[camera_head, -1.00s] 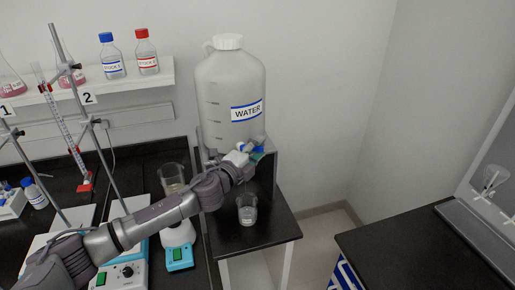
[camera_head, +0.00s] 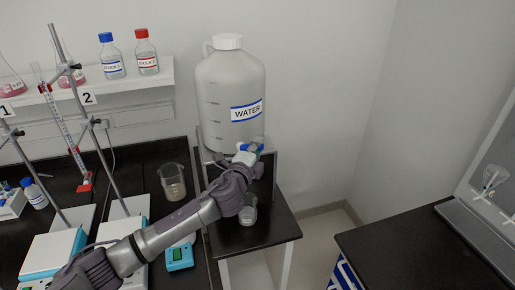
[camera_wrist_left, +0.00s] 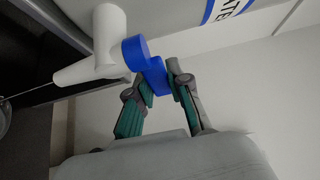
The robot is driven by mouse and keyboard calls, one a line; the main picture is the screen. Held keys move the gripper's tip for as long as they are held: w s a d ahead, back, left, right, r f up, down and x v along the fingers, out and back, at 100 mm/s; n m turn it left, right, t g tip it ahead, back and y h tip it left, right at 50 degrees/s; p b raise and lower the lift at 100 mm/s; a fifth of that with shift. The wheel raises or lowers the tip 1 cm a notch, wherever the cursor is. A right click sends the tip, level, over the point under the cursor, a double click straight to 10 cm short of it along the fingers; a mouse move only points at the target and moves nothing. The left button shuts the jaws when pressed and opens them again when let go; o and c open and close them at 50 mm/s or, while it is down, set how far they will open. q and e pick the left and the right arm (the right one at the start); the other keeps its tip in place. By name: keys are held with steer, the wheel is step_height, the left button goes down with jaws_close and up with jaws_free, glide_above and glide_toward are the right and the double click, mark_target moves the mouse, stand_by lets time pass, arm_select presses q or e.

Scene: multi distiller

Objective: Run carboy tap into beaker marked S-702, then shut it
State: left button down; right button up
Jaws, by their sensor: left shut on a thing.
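A large white carboy (camera_head: 231,95) labelled WATER stands on a raised support. Its tap (camera_head: 243,157) is low on its front; the wrist view shows the white tap body (camera_wrist_left: 105,40) and blue handle (camera_wrist_left: 140,54). My left gripper (camera_wrist_left: 160,80) is shut on the blue handle. A thin pale line (camera_wrist_left: 28,91) runs from the spout's tip toward a clear rim at the left edge, looking like a stream of water. A beaker (camera_head: 249,213) stands below the tap, partly hidden by my left gripper (camera_head: 250,152); its marking is unreadable. My right gripper is not in view.
Another beaker (camera_head: 173,187) stands on the left bench near a teal-fronted device (camera_head: 180,257). Burette stands (camera_head: 100,150) and a shelf with bottles (camera_head: 148,52) are at left. A dark bench (camera_head: 415,250) is at right, with free floor between.

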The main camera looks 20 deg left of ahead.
arm_select(q)
steer(key=n+y, duration=0.1)
steer(key=y, duration=0.1)
steer(key=n+y+b, duration=0.1)
steer(key=y, duration=0.1)
steer(key=shift+w+a+f+n, duration=0.1)
steer(key=shift+w+a+n, duration=0.1)
steer(key=shift+w+n, duration=0.2)
steer(key=shift+y, duration=0.5)
steer(key=c, duration=1.1)
jaws_free()
steer(key=shift+o, duration=0.2)
steer(key=v, duration=1.2)
steer(key=shift+r, duration=0.35)
